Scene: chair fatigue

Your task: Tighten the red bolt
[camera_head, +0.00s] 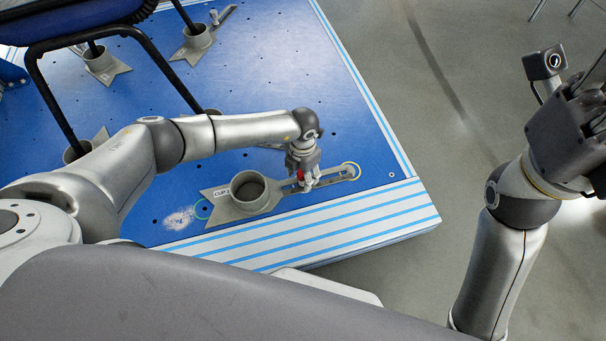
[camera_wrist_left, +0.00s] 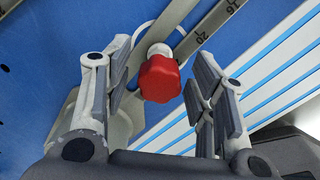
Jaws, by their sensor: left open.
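The red bolt (camera_wrist_left: 159,79) has a lobed red head on a pale shaft and stands at the slotted arm of a grey clamp. In the left wrist view it lies between the two open fingers of my left gripper (camera_wrist_left: 162,100), with gaps on both sides. In the head view a small part of the red bolt (camera_head: 300,175) shows beside my left gripper (camera_head: 307,184), which hides most of it. The grey clamp (camera_head: 218,200) has a round cup and a long slotted arm. My right gripper (camera_head: 575,110) is at the right edge, over the floor; its fingertips are not clear.
The blue platform (camera_head: 250,90) has small holes and a blue-and-white striped edge (camera_head: 340,222). A black chair frame (camera_head: 160,60) stands on it at upper left, with other grey clamps (camera_head: 193,45) around its legs. Grey floor (camera_head: 470,100) is clear at right.

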